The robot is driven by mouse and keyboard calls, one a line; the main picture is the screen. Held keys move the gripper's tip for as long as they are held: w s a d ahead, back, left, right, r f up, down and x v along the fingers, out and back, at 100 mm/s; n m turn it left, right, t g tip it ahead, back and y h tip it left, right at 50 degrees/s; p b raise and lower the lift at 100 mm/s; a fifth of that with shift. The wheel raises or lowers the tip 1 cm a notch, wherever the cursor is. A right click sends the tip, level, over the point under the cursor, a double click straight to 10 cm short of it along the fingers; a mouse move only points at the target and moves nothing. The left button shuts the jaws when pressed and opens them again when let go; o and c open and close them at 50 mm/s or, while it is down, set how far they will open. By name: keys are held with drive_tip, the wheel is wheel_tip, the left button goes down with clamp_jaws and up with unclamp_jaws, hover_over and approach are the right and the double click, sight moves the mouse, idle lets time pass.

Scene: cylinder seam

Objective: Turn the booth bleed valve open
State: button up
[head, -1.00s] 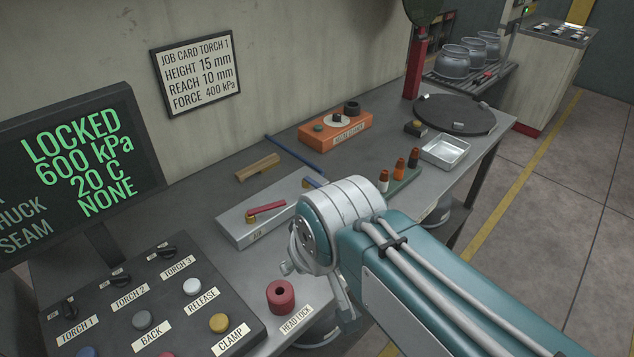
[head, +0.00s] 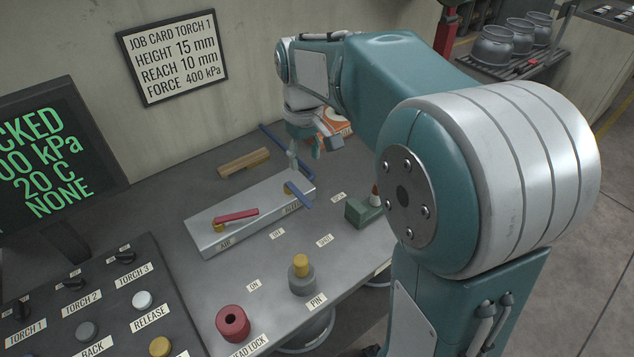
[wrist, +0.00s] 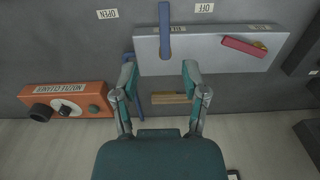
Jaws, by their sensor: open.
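The blue lever (head: 298,194) sits at the far right end of a grey block (head: 240,225); the block's label there is too small to read surely. In the wrist view the blue lever (wrist: 165,28) points across the block, its free end past the block's edge. An OPEN label (wrist: 107,14) lies on the bench to its left. My gripper (wrist: 160,80) is open and empty, its two fingers apart, with the lever ahead of the gap between them. In the head view my gripper (head: 307,150) hangs over the far end of the block.
A red lever (head: 236,216) shares the block. A wooden piece (head: 244,162) lies behind it, and the orange nozzle cleaner (wrist: 66,101) stands left in the wrist view. A PIN post (head: 301,278) and red head lock (head: 233,323) stand in front.

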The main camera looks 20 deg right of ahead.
hover_over(304, 198)
drive_tip(key=f, duration=0.4)
drive_tip(key=a+f, duration=0.1)
drive_tip(key=f, duration=0.1)
drive_tip(key=shift+f, duration=0.2)
drive_tip(key=f, duration=0.1)
drive_tip(key=d+f, duration=0.1)
drive_tip(key=f, duration=0.2)
drive_tip(key=shift+d+f, duration=0.15)
drive_tip(key=shift+d, duration=0.1)
drive_tip(key=shift+a, duration=0.45)
drive_tip(key=shift+c, duration=0.9)
drive_tip(key=shift+a, duration=0.1)
drive_tip(key=c, duration=0.5)
drive_tip(key=shift+d, duration=0.3)
clamp_jaws()
